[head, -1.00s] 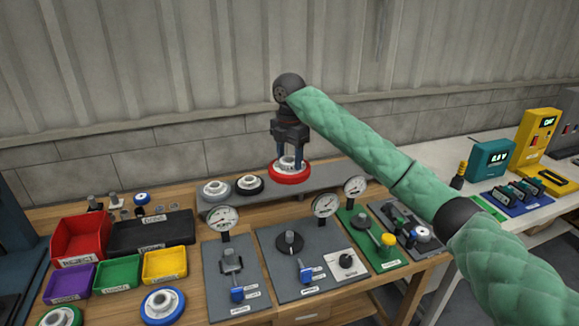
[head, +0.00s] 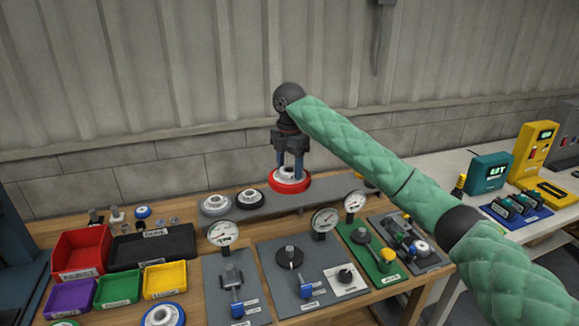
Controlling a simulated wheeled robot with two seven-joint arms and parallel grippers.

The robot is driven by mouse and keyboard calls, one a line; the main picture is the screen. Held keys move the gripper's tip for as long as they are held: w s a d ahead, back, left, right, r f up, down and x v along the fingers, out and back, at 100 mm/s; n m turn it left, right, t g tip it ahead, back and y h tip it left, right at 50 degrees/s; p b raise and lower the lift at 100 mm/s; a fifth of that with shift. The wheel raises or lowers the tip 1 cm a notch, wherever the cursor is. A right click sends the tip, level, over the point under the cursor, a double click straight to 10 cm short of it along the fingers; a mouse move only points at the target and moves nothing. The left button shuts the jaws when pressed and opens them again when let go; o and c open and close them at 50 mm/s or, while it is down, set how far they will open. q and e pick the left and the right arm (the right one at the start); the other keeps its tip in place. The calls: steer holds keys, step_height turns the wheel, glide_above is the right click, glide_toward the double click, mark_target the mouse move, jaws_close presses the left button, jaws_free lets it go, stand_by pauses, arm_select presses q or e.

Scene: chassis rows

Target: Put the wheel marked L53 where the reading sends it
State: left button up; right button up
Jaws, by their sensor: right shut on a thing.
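My right gripper (head: 290,172) points straight down, shut on the white hub of a red-rimmed wheel (head: 289,184) at the right part of the grey raised shelf (head: 290,209). I cannot tell whether the wheel touches the shelf. A grey-rimmed wheel (head: 215,204) and a black-rimmed wheel (head: 249,199) lie on the shelf to its left. A blue-rimmed wheel (head: 163,315) lies at the front, cut by the bottom edge. No L53 mark is legible on any wheel. The teal meter (head: 490,170) has a lit display too small to read surely. My left gripper is out of view.
Red (head: 82,252), black (head: 152,246), purple (head: 69,299), green (head: 118,288) and yellow (head: 165,280) bins stand left. Dial gauges (head: 223,233) and fixture plates (head: 300,275) fill the bench front. A yellow device (head: 534,150) stands on the white table at right.

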step_height(320, 180, up, 3)
steer(key=shift+r+p, duration=0.1)
steer(key=shift+p, duration=1.15)
